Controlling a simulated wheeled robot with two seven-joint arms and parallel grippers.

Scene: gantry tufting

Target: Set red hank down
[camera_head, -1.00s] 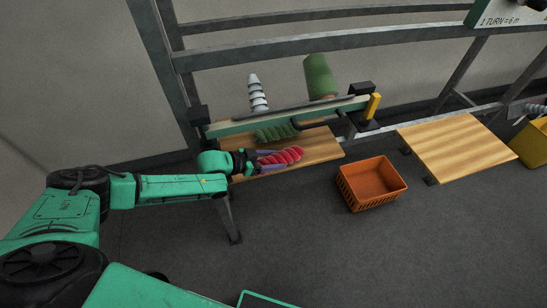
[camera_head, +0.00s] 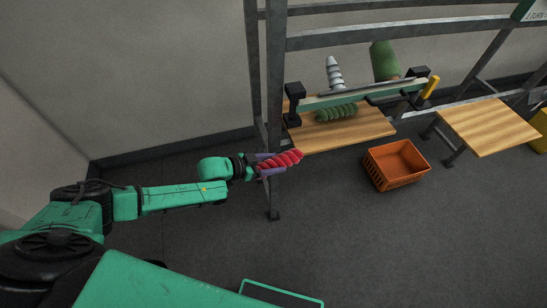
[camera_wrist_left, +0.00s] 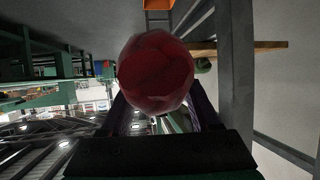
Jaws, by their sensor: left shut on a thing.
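The red hank (camera_head: 281,160) is a twisted red bundle held in my left gripper (camera_head: 268,164), in the head view. The gripper is shut on it, off the left end of the wooden board (camera_head: 350,135) under the gantry. In the left wrist view the end of the red hank (camera_wrist_left: 155,72) fills the middle, between the dark fingers. A green hank (camera_head: 336,113) lies on the board, beneath the gantry bar. My right gripper does not show.
A grey upright post (camera_head: 265,90) of the frame stands close behind the left gripper. An orange crate (camera_head: 397,181) is on the floor to the right. A second wooden board (camera_head: 488,127) is farther right. A ribbed grey cone (camera_head: 334,74) and a green cone (camera_head: 384,60) stand behind the bar.

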